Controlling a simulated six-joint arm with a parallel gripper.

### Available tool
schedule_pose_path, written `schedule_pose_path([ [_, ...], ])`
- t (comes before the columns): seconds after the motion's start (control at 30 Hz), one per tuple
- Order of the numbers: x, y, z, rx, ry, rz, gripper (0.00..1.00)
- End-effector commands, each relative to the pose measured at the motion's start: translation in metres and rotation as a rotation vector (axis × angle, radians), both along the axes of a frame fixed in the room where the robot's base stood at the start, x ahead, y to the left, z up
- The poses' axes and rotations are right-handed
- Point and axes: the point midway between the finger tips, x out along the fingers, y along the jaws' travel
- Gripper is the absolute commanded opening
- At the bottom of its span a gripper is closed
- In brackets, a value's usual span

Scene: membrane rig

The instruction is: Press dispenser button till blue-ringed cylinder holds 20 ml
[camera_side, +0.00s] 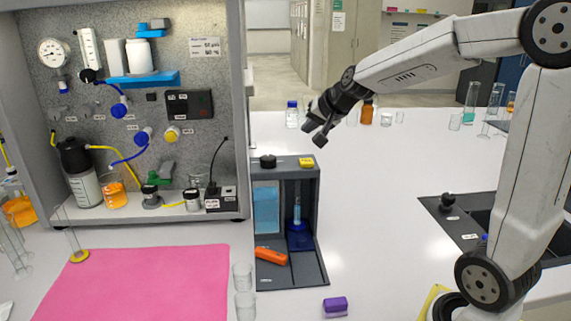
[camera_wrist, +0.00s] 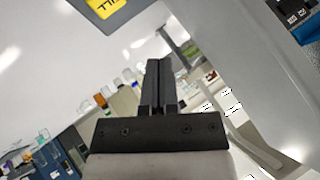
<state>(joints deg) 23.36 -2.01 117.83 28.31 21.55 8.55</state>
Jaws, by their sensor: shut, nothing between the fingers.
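The grey dispenser (camera_side: 313,269) stands on the white bench in the middle of the side view. A yellow button (camera_side: 306,162) is on its top right, and its yellow face shows at the top edge of the wrist view (camera_wrist: 104,6). The blue-ringed cylinder (camera_side: 297,216) stands upright inside the dispenser bay on a dark blue base. It seems to hold light blue liquid, but the level is too small to read. My gripper (camera_side: 319,137) is shut and empty, above and right of the button, apart from it. Its closed fingers show in the wrist view (camera_wrist: 159,80).
A black knob (camera_side: 267,161) sits on the dispenser's top left. An orange object (camera_side: 271,256) lies at its front. Two clear beakers (camera_side: 242,276) and a purple block (camera_side: 335,305) stand nearby. A pink mat (camera_side: 150,285) lies left.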

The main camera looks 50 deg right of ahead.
Motion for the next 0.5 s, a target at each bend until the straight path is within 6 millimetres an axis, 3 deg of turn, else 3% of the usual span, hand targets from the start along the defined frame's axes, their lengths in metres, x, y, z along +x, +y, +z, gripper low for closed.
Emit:
schedule_pose_path([
  [0.5,0.0,0.0,-0.047,0.003,0.0,0.003,0.0],
])
